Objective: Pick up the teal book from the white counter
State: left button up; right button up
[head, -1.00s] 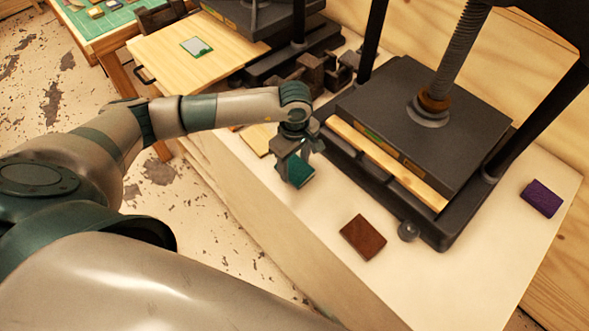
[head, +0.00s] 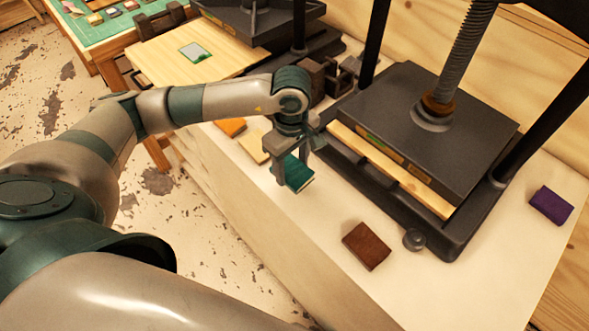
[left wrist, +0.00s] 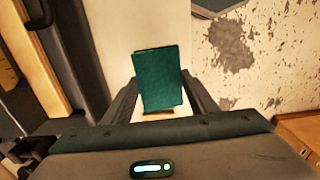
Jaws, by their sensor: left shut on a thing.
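The teal book (head: 297,174) is between the fingers of my left gripper (head: 294,165) at the near edge of the white counter (head: 335,197). The gripper points down and is shut on it. The book seems to hang just above the counter, though the gap is hard to judge. In the left wrist view the teal book (left wrist: 159,78) shows its cover between the two fingers. My right gripper is not in view.
A brown book (head: 366,246) lies to the right on the counter, and a purple book (head: 551,205) lies farther right. A cream book (head: 253,146) and an orange one (head: 231,127) lie behind the gripper. A black press (head: 425,125) stands close by.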

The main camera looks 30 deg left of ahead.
pick_arm(q)
jog(key=s+d+r+b, duration=0.2)
jog(key=s+r, duration=0.3)
jog(key=s, duration=0.4)
jog(key=shift+r+b, duration=0.3)
jog(key=shift+b, duration=0.3)
jog(key=shift+d+f, duration=0.1)
